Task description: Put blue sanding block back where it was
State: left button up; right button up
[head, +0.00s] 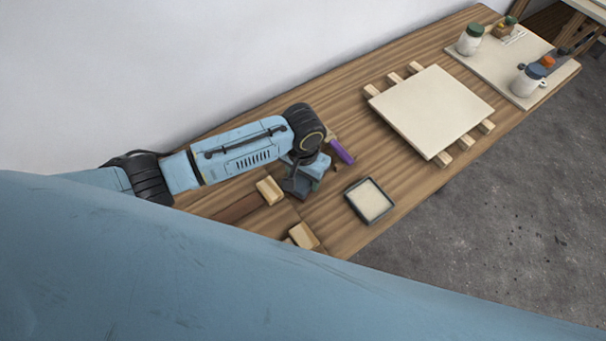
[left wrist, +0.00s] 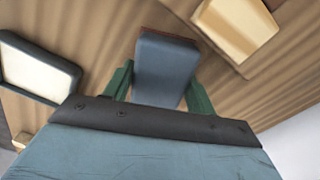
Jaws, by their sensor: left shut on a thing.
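The blue sanding block (left wrist: 167,62) is a slate-blue block with rounded corners and a reddish-brown edge. In the left wrist view it sits between the two green fingers of my left gripper (left wrist: 160,88), which is shut on it. In the head view my left gripper (head: 303,181) is over the near part of the workbench, and the block (head: 293,187) shows partly below it. I cannot tell whether the block touches the bench. My right gripper is not in view.
A dark-rimmed tray (head: 370,201) lies right of the gripper on the workbench (head: 335,215). A purple-handled tool (head: 342,151) lies just behind. Wooden blocks (head: 270,190) (head: 303,236) stand on the near side. A pale panel (head: 431,111) rests on battens. Jars (head: 470,40) stand farther off.

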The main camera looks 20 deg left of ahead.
pick_arm(q)
jog(key=shift+f, duration=0.1)
jog(key=o, duration=0.9)
notch_tip(320, 180, up, 12)
jog(key=shift+r+p, duration=0.15)
jog(key=shift+p, duration=0.6)
